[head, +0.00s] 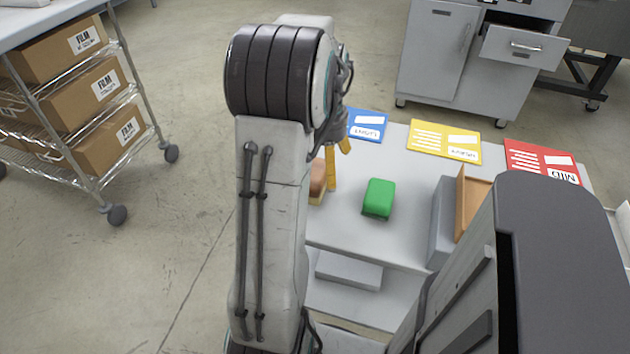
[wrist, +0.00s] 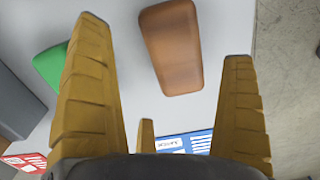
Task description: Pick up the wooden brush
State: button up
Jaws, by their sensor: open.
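The wooden brush (head: 317,181) lies on the grey table, partly hidden behind my arm in the head view; it has a brown top with a paler layer below. In the wrist view the brush (wrist: 172,47) is a brown rounded block lying between the two long fingers of my gripper (wrist: 164,42), nearer the top of the picture. My gripper (head: 336,165) has yellow fingers, spread apart and empty, pointing down close to the brush. A shorter third finger shows low in the wrist view. I cannot tell the exact height of the fingertips over the table.
A green block (head: 378,199) sits right of the brush. Blue (head: 367,126), yellow (head: 445,142) and red (head: 541,160) cards lie along the far table edge. A grey bin (head: 442,222) with an orange-brown panel stands at right. A cart with film boxes (head: 92,88) stands at left.

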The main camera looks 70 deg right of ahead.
jog(key=shift+w+a+f+b, duration=0.1)
jog(key=shift+w+f+b, duration=0.15)
jog(key=shift+f, duration=1.25)
jog(key=shift+w+a+f+b, duration=0.1)
jog(key=shift+f+b, duration=0.1)
jog(key=shift+f, duration=1.3)
jog(key=c, duration=1.2)
